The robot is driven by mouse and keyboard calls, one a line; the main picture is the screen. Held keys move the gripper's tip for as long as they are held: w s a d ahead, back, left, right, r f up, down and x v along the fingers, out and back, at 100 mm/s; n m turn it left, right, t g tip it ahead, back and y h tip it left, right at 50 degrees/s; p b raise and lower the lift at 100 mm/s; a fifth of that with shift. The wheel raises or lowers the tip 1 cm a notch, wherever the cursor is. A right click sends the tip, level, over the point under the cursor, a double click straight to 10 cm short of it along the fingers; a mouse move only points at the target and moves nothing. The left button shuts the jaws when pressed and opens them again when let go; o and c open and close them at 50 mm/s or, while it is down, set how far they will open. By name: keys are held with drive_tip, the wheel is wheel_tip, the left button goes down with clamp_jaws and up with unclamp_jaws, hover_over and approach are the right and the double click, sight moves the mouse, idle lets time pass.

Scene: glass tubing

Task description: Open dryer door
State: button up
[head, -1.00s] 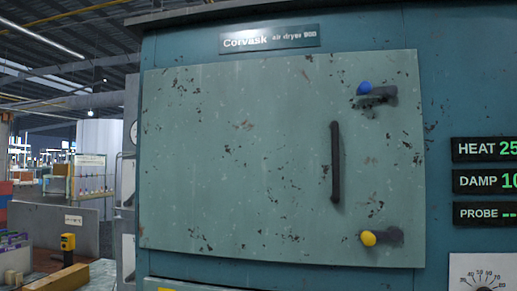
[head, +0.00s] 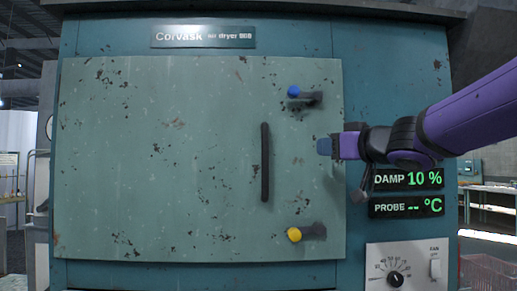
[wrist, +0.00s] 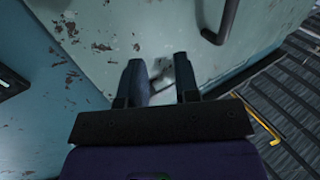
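The dryer door (head: 200,160) is a chipped pale green panel, lying shut against the teal dryer front. A dark vertical bar handle (head: 265,162) is on its right part and shows at the top of the wrist view (wrist: 222,22). A latch with a blue knob (head: 293,91) is above right of the handle, and one with a yellow knob (head: 294,234) is below right. My gripper (head: 325,146) is near the door's right edge, between the two latches in height and right of the handle. In the wrist view its fingers (wrist: 161,82) are apart; a dark shape between them is unclear.
Right of the door are the green-lit readouts (head: 407,179), close under my arm, and a dial panel (head: 408,265). A name plate (head: 204,37) is above the door. Patterned floor (wrist: 295,90) shows at right in the wrist view.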

sight(259, 147)
drive_tip(key=w+a+n+g+y, duration=0.1)
drive_tip(key=w+a+g+y, duration=0.1)
drive_tip(key=a, duration=0.3)
drive_tip(key=w+a+n+g+y, duration=0.2)
drive_tip(key=a, duration=0.3)
drive_tip(key=w+a+n+g+y, duration=0.1)
drive_tip(key=w+a+g+y, duration=0.1)
drive_tip(key=a, duration=0.3)
drive_tip(key=shift+w+a+n, duration=0.2)
drive_tip(key=shift+a+n, duration=0.2)
drive_tip(key=shift+c, duration=0.2)
clamp_jaws()
